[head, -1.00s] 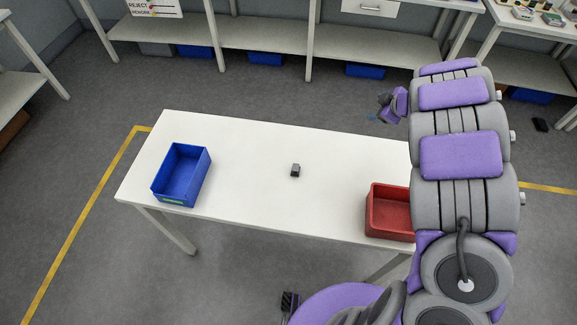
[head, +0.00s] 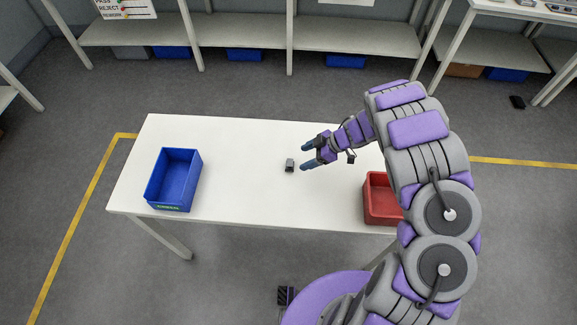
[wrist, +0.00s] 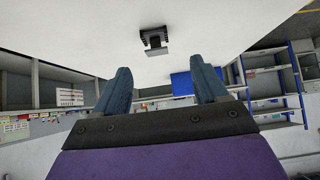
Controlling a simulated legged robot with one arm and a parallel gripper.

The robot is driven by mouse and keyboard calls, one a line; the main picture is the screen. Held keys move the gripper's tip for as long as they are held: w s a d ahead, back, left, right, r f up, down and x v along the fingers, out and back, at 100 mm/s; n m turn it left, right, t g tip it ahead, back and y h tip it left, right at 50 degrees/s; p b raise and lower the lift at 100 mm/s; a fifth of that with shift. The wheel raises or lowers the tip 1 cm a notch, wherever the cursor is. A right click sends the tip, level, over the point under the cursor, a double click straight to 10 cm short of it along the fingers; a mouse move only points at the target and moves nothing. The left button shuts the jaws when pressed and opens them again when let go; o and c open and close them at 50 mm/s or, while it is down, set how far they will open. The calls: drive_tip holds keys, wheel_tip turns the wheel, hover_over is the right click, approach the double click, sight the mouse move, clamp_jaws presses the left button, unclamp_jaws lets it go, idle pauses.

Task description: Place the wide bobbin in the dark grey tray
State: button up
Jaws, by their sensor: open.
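A small dark grey object (head: 290,165) lies alone near the middle of the white table (head: 232,150). In the wrist view it (wrist: 155,41) has a block-like body with wider ends, and it may be the wide bobbin. My gripper (head: 306,157) is open and empty, with its two blue-grey fingers pointing left. The object is a little beyond the fingertips in the head view, apart from them. In the wrist view my gripper (wrist: 161,80) has its fingers spread wide, with the object ahead of them. No dark grey tray shows in these views.
A blue bin (head: 150,188) stands at the table's left end. A red bin (head: 371,205) stands at the right end, partly hidden by my arm. The table between them is clear around the object. Shelves (head: 245,33) stand beyond the table.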

sight(292, 162)
drive_tip(key=x, duration=0.2)
drive_tip(key=shift+a+f, duration=0.15)
drive_tip(key=shift+f, duration=0.4)
drive_tip(key=x, duration=0.1)
drive_tip(key=b+x, duration=0.1)
drive_tip(key=x, duration=0.3)
drive_tip(key=shift+w+a+r, duration=0.1)
drive_tip(key=shift+w+a, duration=0.25)
drive_tip(key=shift+d, duration=0.3)
drive_tip(key=c, duration=0.4)
drive_tip(key=shift+a, duration=0.15)
drive_tip(key=c, duration=0.8)
